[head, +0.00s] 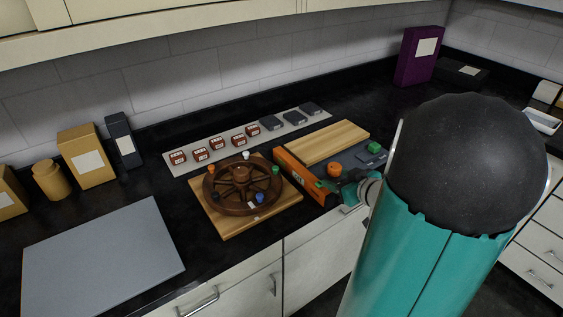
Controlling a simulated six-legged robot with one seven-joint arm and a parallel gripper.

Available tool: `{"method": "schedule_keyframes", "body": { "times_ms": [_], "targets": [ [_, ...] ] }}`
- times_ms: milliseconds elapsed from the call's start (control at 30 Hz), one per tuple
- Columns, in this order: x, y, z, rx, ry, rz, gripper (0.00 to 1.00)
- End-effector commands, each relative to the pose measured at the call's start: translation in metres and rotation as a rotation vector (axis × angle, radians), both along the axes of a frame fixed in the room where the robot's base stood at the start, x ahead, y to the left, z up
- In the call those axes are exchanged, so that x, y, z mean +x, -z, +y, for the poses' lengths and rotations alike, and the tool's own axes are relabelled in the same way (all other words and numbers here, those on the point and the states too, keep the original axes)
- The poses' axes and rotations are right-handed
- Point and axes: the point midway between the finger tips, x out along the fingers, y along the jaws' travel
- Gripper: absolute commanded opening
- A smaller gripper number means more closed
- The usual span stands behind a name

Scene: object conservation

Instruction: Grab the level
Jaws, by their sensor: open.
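The level looks to be the long orange and black bar (297,175) on the dark counter, just right of the wooden wheel. It runs from the back left toward the counter's front edge. My gripper (330,186) is at the right side of the bar's near end, very close to it. The gripper is open. I cannot tell whether its fingers touch the bar or stand around it. My teal arm with its black dome hides much of the right side of the counter.
A spoked wooden wheel (241,186) lies on a wooden board (232,227) left of the bar. A light wooden block (325,141) and an orange round piece (334,170) are close by on the right. A strip (180,165) with small blocks lies behind. A grey mat (100,255) lies at left.

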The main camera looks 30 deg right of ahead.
Motion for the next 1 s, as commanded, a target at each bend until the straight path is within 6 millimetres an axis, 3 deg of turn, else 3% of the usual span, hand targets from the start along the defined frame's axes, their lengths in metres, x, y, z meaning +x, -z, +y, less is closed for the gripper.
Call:
{"method": "schedule_keyframes", "body": {
  "times_ms": [100, 233, 600, 833, 1000],
  "targets": [
    [-0.015, 0.012, 0.002, 0.068, -0.043, -0.026, 0.55],
    [-0.011, 0.018, 0.005, 0.089, -0.062, -0.035, 0.55],
    [0.053, 0.043, 0.007, 0.085, -0.062, -0.035, 0.55],
    [0.071, 0.049, 0.007, 0.084, -0.062, -0.035, 0.55],
    [0.095, 0.059, 0.010, 0.086, -0.061, -0.035, 0.55]
  ]
}}
